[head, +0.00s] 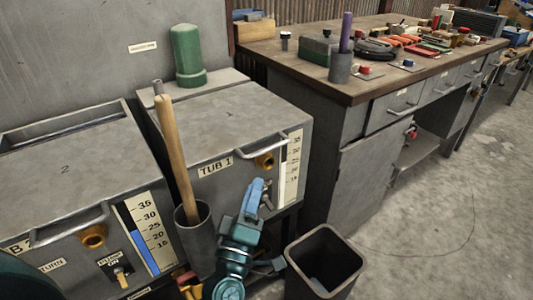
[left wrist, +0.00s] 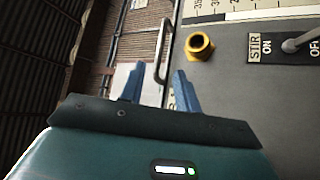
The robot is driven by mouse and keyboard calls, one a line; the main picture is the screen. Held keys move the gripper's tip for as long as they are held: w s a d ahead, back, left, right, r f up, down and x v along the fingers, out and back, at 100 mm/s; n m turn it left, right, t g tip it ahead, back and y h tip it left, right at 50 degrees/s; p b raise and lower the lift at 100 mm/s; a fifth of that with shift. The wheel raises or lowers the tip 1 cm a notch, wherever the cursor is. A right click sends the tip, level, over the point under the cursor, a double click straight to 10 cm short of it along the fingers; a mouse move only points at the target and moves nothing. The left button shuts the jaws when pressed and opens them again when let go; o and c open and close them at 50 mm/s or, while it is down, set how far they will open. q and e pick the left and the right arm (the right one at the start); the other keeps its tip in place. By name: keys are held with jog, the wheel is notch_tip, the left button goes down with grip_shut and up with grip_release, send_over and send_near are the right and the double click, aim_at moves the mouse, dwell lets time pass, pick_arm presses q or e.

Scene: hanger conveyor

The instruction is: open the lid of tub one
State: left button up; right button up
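Tub one (head: 215,192) is a grey metal box labelled TUB 1 in the head view. Its flat lid (head: 230,122) is shut, with a light bar handle (head: 264,152) at the front edge. My left gripper (head: 257,184) is in front of the tub, below the handle, blue fingers pointing up. In the left wrist view the fingers (left wrist: 158,82) are apart with nothing held between them. The handle (left wrist: 162,50) shows beyond the fingertips, roughly in line with the gap. A brass fitting (left wrist: 199,45) and the stir switch (left wrist: 298,43) are to the right. My right gripper is not in view.
A grey cylinder (head: 196,238) holding a wooden stick (head: 175,150) stands left of my left gripper. Tub two (head: 85,175) is at left. A green bottle (head: 187,55) stands behind tub one's lid. A bin (head: 325,262) and a cluttered workbench (head: 365,90) are to the right.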

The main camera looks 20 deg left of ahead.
aim_at(266, 150)
pick_arm(q)
jog(key=x, duration=1)
jog(key=shift+w+r, duration=0.15)
jog(key=shift+w, duration=0.25)
jog(key=shift+c, duration=0.4)
grip_shut()
